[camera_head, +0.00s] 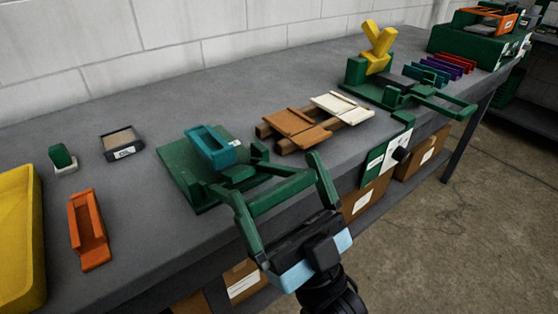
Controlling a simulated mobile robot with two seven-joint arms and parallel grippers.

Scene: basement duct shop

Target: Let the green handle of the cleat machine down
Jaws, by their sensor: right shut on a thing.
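The nearer green machine (185,178) sits near the bench's front edge with a teal channel piece (212,147) on top. Its green handle (282,193) reaches forward, low, toward the front edge. My right gripper (276,177) comes from below with one long finger at each end of the handle's bar, and is shut on it. A second green machine (355,72) with a yellow Y-shaped piece (377,47) stands farther right, its own green handle (452,105) out low over the edge. The picture does not settle which is the cleat machine. My left gripper is not in view.
Brown (296,128) and cream (341,107) slotted boards lie between the machines. An orange channel (88,230), a yellow bin (20,240) and a small dark tray (122,143) are at left. Cardboard boxes (365,197) sit below.

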